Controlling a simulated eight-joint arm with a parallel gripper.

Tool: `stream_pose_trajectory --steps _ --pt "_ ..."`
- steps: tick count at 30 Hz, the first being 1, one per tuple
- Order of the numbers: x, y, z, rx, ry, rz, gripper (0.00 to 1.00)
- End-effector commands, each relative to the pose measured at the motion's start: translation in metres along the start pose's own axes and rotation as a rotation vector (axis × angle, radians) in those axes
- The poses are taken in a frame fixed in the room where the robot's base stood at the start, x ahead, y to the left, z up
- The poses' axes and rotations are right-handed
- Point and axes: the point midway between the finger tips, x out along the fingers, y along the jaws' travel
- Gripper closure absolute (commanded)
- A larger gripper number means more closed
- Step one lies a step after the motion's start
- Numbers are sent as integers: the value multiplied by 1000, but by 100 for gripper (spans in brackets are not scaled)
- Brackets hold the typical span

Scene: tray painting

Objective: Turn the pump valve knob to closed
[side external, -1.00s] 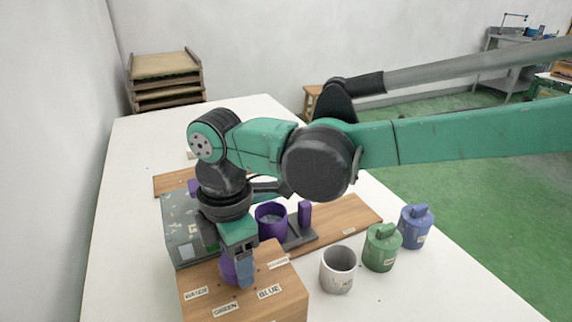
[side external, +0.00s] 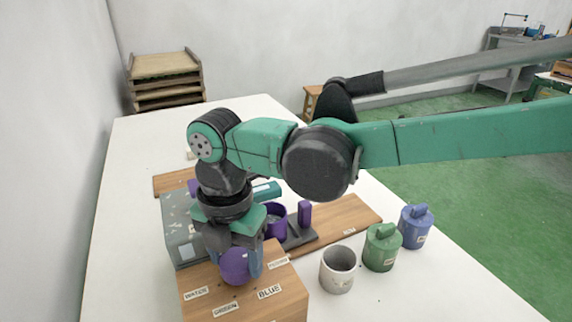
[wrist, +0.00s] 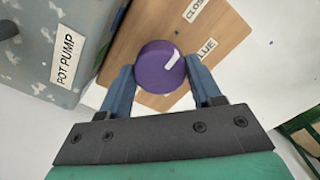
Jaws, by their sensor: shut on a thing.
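The purple valve knob (side external: 235,265) sits on top of the wooden valve box (side external: 255,295), which has labels around it, among them WATER, GREEN and BLUE. My gripper (side external: 236,268) points down at the knob and is shut on it, with one finger on each side. In the wrist view the knob (wrist: 160,66) lies between the two blue fingers (wrist: 158,85). Its white pointer mark is aimed up and right, toward the partly visible CLOSED label (wrist: 194,8). The BLUE label (wrist: 206,49) is to the right of the knob.
The grey pump box labelled POT PUMP (wrist: 64,57) stands close beside the valve box. A purple cup (side external: 275,218) is behind my gripper. A white pot (side external: 338,270), a green lidded pot (side external: 382,247) and a blue lidded pot (side external: 415,227) stand to the right. The white table (side external: 120,240) is clear at left.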

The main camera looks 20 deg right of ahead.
Motion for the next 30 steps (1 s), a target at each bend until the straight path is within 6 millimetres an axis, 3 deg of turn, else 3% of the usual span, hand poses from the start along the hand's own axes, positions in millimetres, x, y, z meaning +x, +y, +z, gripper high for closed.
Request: stream_pose_trajectory --steps 15,16,18,19,30 --pt "0 0 0 -19 0 -1 95" --pt "0 0 0 -18 0 -1 34" --pt "0 0 0 -18 0 -1 14" --pt "0 0 0 -18 0 -1 10" --pt "-6 0 0 -17 0 0 10"
